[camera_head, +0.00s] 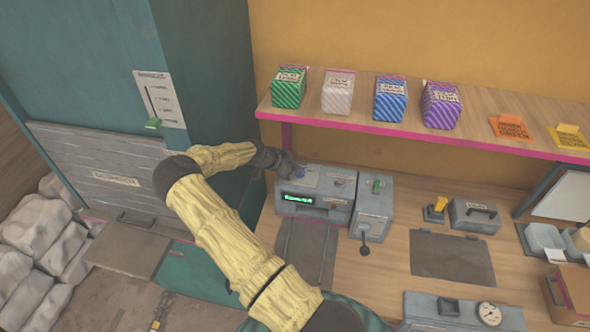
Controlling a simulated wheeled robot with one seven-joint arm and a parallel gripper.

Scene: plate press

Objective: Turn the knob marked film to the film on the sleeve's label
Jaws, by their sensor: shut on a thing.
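A grey machine (317,201) with a green lit display (298,199) stands on the counter below the shelf. My gripper (292,166) reaches its upper left corner from the left and is shut on a small blue knob (300,169) there. The gripper hides most of this knob, and its marking is too small to read. A second, dark knob (338,183) sits to the right on the same sloped top. An orange printed sleeve-like piece (510,128) lies on the shelf at the right; I cannot tell whether it is the task's sleeve.
Several striped boxes, including a green one (289,88), stand on the wooden shelf (300,110). A grey lever unit (373,207) adjoins the machine. A dark mat (452,258) and a gauge box (465,311) lie nearer. My yellow-sleeved arm crosses the lower middle.

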